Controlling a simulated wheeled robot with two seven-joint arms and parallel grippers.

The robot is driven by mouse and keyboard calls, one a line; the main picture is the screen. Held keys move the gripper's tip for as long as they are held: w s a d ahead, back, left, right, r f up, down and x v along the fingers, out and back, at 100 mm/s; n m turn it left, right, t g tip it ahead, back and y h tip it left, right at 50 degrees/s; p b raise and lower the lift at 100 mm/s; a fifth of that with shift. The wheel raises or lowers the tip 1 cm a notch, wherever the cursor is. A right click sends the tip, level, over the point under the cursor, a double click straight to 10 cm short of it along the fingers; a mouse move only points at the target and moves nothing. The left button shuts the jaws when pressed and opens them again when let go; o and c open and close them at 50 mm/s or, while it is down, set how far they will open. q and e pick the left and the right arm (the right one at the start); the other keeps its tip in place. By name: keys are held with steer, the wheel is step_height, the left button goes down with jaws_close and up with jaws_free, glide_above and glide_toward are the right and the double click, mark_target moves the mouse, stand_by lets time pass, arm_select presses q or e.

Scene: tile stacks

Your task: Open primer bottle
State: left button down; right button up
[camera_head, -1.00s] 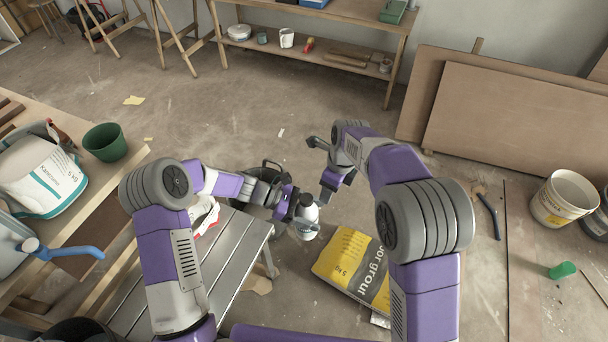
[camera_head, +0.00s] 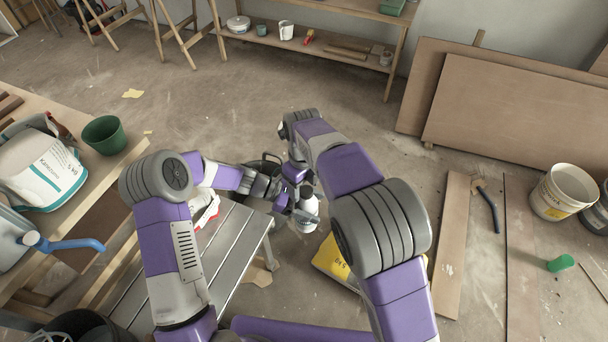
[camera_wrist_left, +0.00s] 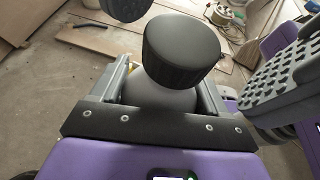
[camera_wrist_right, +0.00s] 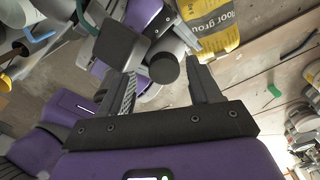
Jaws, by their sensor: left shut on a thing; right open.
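The primer bottle (camera_head: 307,222) is pale with a dark cap and stands out beyond the metal bench's end. My left gripper (camera_head: 285,202) is shut on its body; in the left wrist view the fingers flank the grey bottle (camera_wrist_left: 160,97) below the wide black cap (camera_wrist_left: 181,50). My right gripper (camera_head: 300,178) is open at the bottle's top. In the right wrist view the round cap (camera_wrist_right: 165,68) shows between its spread fingers, with a gap visible on the right side. The cap is on the bottle. My right forearm partly covers this area.
A yellow and grey grout bag (camera_head: 330,262) lies on the floor, partly hidden by my right arm. The slatted metal bench (camera_head: 225,265) is at left. Open floor lies beyond.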

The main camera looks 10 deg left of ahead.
steer(key=shift+f, duration=0.55)
